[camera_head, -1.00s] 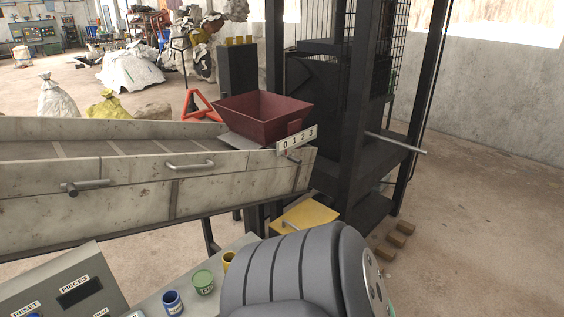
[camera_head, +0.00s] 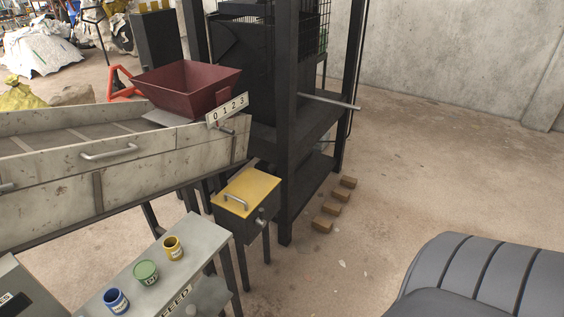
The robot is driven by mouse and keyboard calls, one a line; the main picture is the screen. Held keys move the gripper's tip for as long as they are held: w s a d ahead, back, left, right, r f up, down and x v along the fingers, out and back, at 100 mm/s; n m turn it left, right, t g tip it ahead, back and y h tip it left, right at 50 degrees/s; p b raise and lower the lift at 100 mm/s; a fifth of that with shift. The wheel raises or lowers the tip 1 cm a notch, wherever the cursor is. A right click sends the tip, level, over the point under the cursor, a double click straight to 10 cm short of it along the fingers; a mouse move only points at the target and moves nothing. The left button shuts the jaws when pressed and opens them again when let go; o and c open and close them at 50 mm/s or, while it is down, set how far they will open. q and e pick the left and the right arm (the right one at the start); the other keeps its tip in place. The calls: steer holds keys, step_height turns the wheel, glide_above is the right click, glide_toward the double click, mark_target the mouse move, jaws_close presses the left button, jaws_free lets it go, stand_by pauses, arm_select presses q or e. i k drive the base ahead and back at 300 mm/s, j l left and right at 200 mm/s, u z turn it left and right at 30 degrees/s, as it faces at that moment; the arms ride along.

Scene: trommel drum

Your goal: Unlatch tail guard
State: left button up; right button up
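No part in view is labelled as the tail guard. A dark box with a yellow lid (camera_head: 258,186) stands below the conveyor's right end, beside the black frame. The lid lies flat and looks closed. It carries a grey bar handle (camera_head: 236,202). A small metal knob or latch (camera_head: 261,222) sits on the box's front face; its exact state is too small to tell. The conveyor's side wall (camera_head: 60,196) carries another bar handle (camera_head: 109,153). Neither of my grippers shows in the view.
A dark red hopper (camera_head: 187,93) and a plate marked 0 1 2 3 (camera_head: 227,111) are at the conveyor end. A metal bar (camera_head: 330,100) juts right from the black frame (camera_head: 290,150). A bench (camera_head: 200,245) holds blue, green and yellow cans.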

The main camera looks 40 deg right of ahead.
mark_target(260, 221)
steer(key=z, duration=1.15)
steer(key=l+z, duration=0.25)
steer(key=l, duration=0.4)
steer(key=l+z, duration=0.2)
steer(key=l, duration=0.45)
steer(key=i, duration=0.05)
